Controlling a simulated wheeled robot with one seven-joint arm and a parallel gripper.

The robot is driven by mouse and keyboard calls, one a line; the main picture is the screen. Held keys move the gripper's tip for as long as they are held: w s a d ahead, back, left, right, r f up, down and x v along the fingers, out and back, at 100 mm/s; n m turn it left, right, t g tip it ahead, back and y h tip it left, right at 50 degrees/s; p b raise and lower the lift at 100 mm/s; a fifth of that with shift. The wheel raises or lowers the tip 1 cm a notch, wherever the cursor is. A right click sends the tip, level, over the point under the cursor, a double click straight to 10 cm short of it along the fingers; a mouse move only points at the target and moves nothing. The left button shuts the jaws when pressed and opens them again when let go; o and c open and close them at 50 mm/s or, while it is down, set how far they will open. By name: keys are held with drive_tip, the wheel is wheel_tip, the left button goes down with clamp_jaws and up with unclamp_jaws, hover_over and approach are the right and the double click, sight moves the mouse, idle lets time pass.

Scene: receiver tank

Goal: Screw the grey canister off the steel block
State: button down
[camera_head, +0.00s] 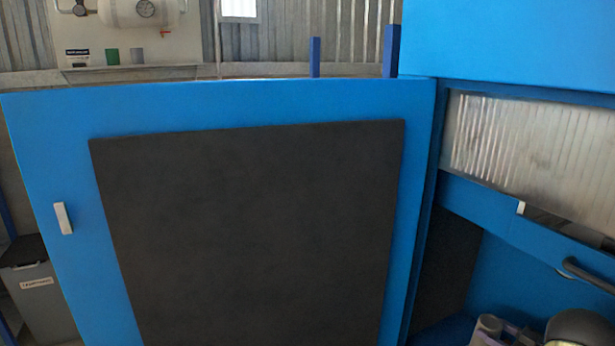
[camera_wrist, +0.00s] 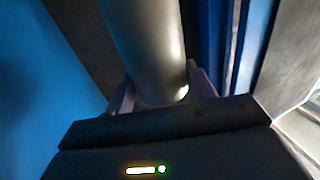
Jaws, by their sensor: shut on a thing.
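A smooth grey cylinder, the grey canister (camera_wrist: 148,45), fills the upper middle of the wrist view. My gripper (camera_wrist: 162,90) is shut on it, with a purple-grey finger on each side of its near end. The canister's far end runs out of the top of the wrist view. A grey rounded piece (camera_head: 488,326) shows at the bottom right of the head view, beside purple parts; it looks like the held canister, but it is cut off by the frame edge. I cannot make out the steel block in either view.
A large blue door (camera_head: 260,100) with a dark panel (camera_head: 250,230) fills the head view. To its right is a blue frame with a ribbed window (camera_head: 540,145) and a dark handle (camera_head: 588,274). A grey bin (camera_head: 38,290) stands left.

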drive_tip(key=shift+w+d+r+n+g+y, duration=0.15)
drive_tip(key=shift+d+r+n+g+y, duration=0.25)
drive_tip(key=shift+d+n+g+y, duration=0.15)
drive_tip(key=c, duration=0.8)
unclamp_jaws()
drive_tip(key=o, duration=0.4)
drive_tip(key=shift+w+d+f, duration=0.1)
drive_tip(key=shift+d+f, duration=0.05)
drive_tip(key=shift+c, duration=0.2)
drive_tip(key=shift+f, duration=0.15)
drive_tip(key=v, duration=0.5)
drive_tip(key=shift+s, duration=0.4)
drive_tip(key=shift+d, duration=0.1)
